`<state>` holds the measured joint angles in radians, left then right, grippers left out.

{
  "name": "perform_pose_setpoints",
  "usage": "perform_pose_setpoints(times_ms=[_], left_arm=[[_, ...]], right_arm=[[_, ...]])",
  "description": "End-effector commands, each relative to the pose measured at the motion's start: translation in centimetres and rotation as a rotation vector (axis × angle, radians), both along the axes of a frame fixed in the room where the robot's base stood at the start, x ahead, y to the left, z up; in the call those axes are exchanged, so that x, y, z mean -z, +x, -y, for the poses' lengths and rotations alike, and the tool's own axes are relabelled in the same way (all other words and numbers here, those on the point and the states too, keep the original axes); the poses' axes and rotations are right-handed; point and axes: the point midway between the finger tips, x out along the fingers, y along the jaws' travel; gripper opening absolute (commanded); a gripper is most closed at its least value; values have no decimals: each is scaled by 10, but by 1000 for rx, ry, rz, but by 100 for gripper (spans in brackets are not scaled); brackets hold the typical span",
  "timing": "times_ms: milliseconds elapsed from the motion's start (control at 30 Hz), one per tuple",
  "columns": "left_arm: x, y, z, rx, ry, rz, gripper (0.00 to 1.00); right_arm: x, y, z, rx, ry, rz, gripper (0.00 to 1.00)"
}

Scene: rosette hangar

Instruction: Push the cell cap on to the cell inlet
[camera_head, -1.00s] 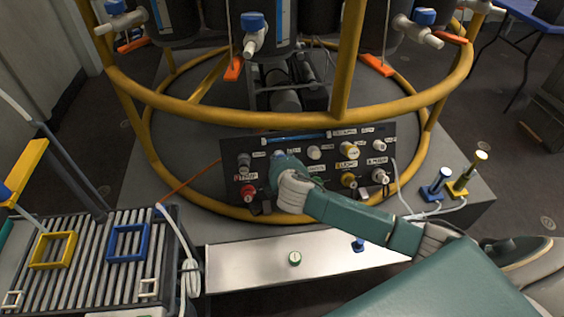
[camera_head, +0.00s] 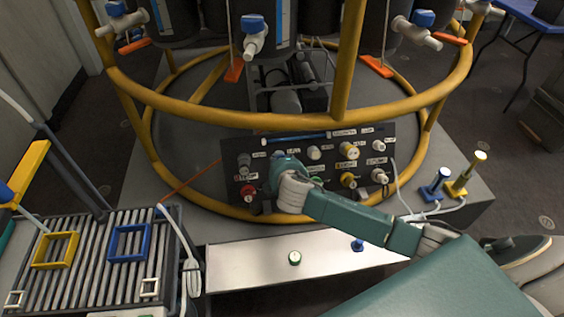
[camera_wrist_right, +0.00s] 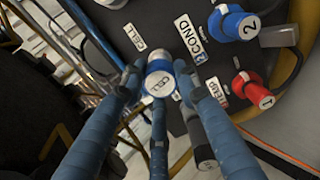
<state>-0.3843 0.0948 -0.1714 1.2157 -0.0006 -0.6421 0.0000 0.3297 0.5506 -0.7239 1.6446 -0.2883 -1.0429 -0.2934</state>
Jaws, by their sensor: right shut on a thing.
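My right gripper (camera_head: 280,166) is at the upper left part of the dark labelled panel (camera_head: 330,197). In the right wrist view, its fingers (camera_wrist_right: 158,80) are shut around a blue cap with a white, marked top (camera_wrist_right: 160,86), which I take for the cell cap. The cap is close to the panel face, near a white label reading CELL (camera_wrist_right: 135,37). The cell inlet is hidden under the cap and fingers. I cannot tell whether the cap touches the inlet or how deep it sits. My left gripper is not in view.
A blue fitting marked 2 (camera_wrist_right: 236,24) and a red one marked 1 (camera_wrist_right: 252,90) are close beside my gripper. A yellow ring rail (camera_head: 290,119) passes above the panel. A light tray (camera_head: 240,262) in front holds a round green-and-white cap (camera_head: 295,258) and a blue piece (camera_head: 358,245).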

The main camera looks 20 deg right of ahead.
Motion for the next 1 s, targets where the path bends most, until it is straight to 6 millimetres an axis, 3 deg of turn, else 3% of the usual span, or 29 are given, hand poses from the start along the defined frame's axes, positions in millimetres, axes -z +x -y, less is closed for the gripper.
perform_pose_setpoints(times_ms=[1000], left_arm=[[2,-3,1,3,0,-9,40]], right_arm=[[4,7,2,0,0,0,17]])
